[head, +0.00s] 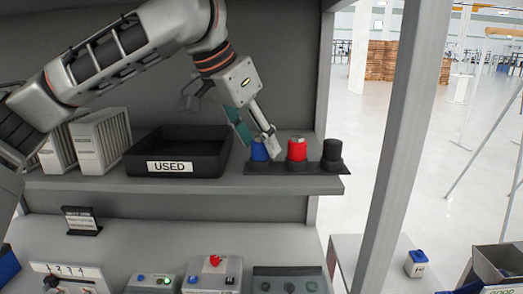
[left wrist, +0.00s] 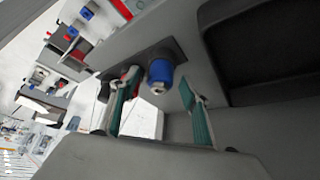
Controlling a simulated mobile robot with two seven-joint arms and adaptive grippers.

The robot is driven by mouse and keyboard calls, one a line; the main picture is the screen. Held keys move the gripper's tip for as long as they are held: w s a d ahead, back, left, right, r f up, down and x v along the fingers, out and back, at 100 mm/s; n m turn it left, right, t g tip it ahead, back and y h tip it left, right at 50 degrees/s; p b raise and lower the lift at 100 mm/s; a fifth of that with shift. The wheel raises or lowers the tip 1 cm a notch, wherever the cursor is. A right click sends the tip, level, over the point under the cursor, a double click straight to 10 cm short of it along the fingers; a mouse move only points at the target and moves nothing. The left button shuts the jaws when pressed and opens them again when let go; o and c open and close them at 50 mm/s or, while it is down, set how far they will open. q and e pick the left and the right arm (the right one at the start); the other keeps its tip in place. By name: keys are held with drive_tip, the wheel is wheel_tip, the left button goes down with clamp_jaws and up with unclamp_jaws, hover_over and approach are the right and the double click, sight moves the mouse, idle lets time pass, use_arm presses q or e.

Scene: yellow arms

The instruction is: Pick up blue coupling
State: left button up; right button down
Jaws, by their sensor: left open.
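The blue coupling (head: 259,151) stands at the left end of a dark strip on the shelf, partly hidden by a finger of my left gripper (head: 256,136). My left gripper is open and comes down at a slant over it. In the left wrist view the blue coupling (left wrist: 160,76) shows near the tips, in the space between the two teal-padded fingers. I cannot tell whether either finger touches it. My right gripper is not in view.
A red coupling (head: 297,149) and a black coupling (head: 332,154) stand to the right on the same strip (head: 318,169). A black bin marked USED (head: 140,155) is to the left. The frame post (head: 400,130) rises at the right. Switch boxes (head: 212,273) stand below.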

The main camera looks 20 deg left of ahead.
use_arm(q)
drive_tip(key=shift+w+f, duration=0.2)
drive_tip(key=shift+f, duration=0.15)
drive_tip(key=c, duration=1.2)
drive_tip(key=shift+r, duration=0.1)
